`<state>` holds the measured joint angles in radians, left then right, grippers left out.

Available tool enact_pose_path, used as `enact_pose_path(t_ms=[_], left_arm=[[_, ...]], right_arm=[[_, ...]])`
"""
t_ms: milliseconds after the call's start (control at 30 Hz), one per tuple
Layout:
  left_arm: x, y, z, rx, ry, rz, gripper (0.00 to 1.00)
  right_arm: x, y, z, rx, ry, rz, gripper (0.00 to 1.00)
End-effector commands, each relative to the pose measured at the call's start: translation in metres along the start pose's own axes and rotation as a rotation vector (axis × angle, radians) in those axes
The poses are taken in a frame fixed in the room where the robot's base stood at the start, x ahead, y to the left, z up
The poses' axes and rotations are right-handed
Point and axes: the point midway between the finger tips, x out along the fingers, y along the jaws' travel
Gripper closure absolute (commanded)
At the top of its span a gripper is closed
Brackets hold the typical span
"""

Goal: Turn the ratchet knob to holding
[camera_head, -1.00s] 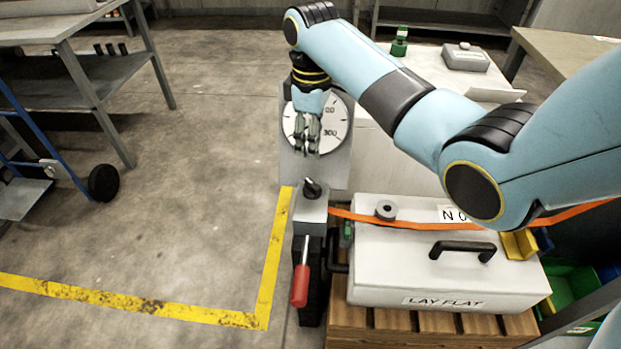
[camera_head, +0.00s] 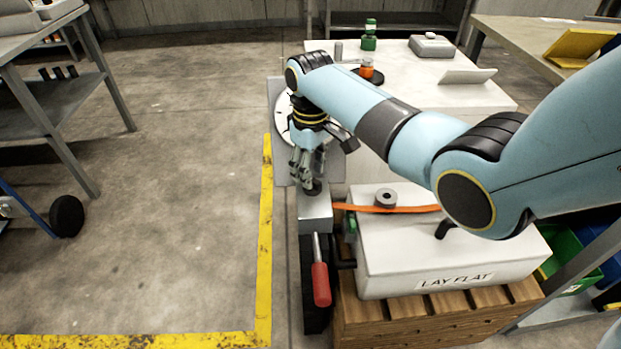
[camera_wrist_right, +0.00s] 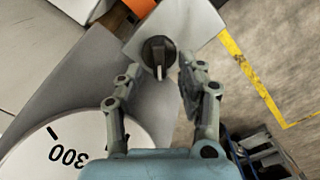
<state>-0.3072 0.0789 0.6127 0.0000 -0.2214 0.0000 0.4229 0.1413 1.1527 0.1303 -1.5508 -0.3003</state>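The ratchet knob (camera_wrist_right: 159,55) is a black round knob with a raised grip bar, on top of a grey block (camera_head: 315,213). In the head view its dark base (camera_head: 312,188) shows just under my right gripper (camera_head: 306,172). In the right wrist view the two fingers of my right gripper (camera_wrist_right: 156,80) stand apart, one on each side of the knob's grip bar, with gaps visible. I cannot tell the exact height of the fingertips over the knob. My left gripper is not in view.
A lever with a red handle (camera_head: 321,284) hangs below the block. An orange strap (camera_head: 395,209) runs over a white case (camera_head: 440,262) on a wooden pallet (camera_head: 437,316). A round dial (camera_wrist_right: 85,146) stands behind.

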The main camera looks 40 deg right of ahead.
Motion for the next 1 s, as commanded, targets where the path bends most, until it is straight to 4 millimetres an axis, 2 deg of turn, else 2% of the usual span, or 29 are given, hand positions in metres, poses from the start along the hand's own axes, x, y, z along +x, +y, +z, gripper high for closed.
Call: enact_pose_path(t_ms=[33,200,467,767,1000], left_arm=[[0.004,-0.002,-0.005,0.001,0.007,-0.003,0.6],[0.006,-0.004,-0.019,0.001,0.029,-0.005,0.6],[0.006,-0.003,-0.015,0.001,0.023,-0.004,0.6],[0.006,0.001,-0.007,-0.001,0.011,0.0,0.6],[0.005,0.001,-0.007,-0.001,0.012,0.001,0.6]], right_arm=[[0.008,0.0,0.0,0.0,-0.002,-0.001,0.62],[0.018,0.0,0.0,0.0,0.0,0.0,0.62],[0.019,0.0,0.0,0.0,0.001,0.0,0.62],[0.019,0.0,0.0,0.0,0.001,0.0,0.99],[0.018,0.0,0.0,-0.003,0.001,0.0,1.0]])
